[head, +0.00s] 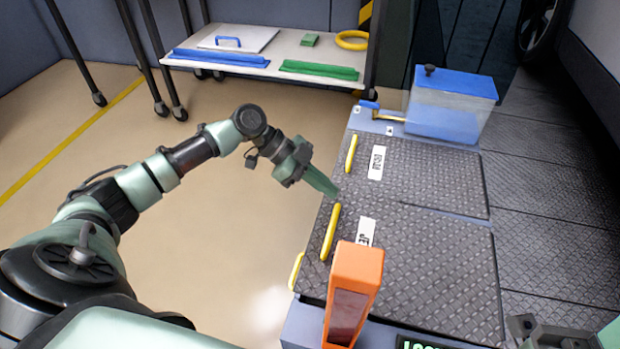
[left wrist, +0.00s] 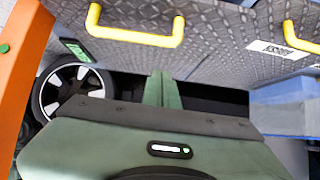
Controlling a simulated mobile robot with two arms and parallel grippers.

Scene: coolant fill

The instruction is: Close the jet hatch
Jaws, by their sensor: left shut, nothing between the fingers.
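The jet hatch (head: 430,265) is the nearer dark diamond-plate panel, with a yellow handle (head: 330,232) and a white label (head: 366,232) partly hidden by an orange post. It looks flat, about level with the panel behind it. My left gripper (head: 322,183) is shut and empty, beside the left edge of the panels near the gap between the two yellow handles. Its closed green fingers also show in the left wrist view (left wrist: 158,88), below a diamond-plate surface. A small part of what looks like my right gripper (head: 540,332) shows at the bottom right; its fingers are hidden.
A second diamond-plate hatch (head: 430,178) with a yellow handle (head: 351,153) lies behind. The orange post (head: 357,270) stands in front. A blue-lidded clear tank (head: 450,105) stands at the back. A cart (head: 285,48) holds several items. The floor at left is clear.

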